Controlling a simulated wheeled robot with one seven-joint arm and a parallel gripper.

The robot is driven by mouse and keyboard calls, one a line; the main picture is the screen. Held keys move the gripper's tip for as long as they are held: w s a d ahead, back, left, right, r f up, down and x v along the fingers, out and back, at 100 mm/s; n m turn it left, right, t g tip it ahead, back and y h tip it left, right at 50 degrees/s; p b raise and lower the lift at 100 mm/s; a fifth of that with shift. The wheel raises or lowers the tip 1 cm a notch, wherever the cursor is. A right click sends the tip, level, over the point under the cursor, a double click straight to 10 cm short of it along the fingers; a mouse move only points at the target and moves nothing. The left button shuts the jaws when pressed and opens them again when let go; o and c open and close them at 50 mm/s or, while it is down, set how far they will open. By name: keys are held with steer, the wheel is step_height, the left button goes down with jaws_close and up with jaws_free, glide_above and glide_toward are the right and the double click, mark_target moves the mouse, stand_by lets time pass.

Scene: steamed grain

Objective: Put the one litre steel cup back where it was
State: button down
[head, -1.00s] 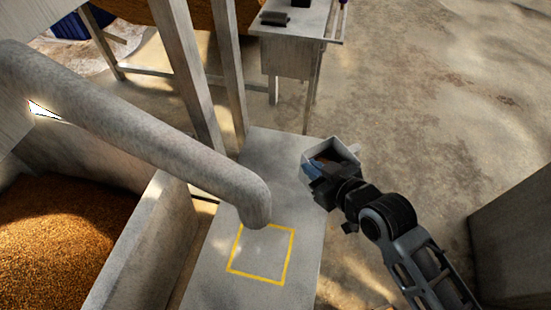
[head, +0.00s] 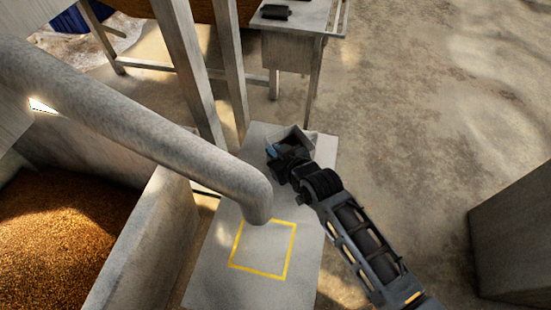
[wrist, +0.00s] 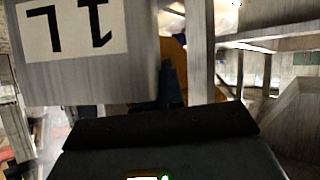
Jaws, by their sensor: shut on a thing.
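The steel cup (head: 303,136) is a pale grey square-sided vessel at the far end of the grey bench in the head view, partly hidden by my gripper. In the wrist view the cup (wrist: 95,88) is large at the upper left, with a white label whose 1L mark appears upside down. My gripper (head: 283,152) is shut on the cup; a dark finger (wrist: 172,85) shows beside its wall. I cannot tell whether the cup touches the bench top. A yellow square outline (head: 291,250) is marked on the bench nearer me, and its inside is empty.
A thick grey pipe (head: 140,125) slants down and ends just over the yellow square's far edge. A bin of brown grain (head: 60,240) stands at the left. Posts (head: 232,70) rise behind the bench (head: 215,280). A small table (head: 285,45) stands farther back.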

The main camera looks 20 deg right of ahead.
steer(key=shift+f, duration=1.65)
steer(key=shift+f, duration=0.1)
steer(key=c, duration=1.3)
jaws_free()
steer(key=shift+f, duration=0.15)
steer(key=shift+o, duration=0.2)
steer(key=shift+s+r, duration=0.15)
steer(key=shift+r, duration=0.05)
steer(key=v, duration=1.1)
steer(key=shift+s+r, duration=0.15)
steer(key=shift+s, duration=0.2)
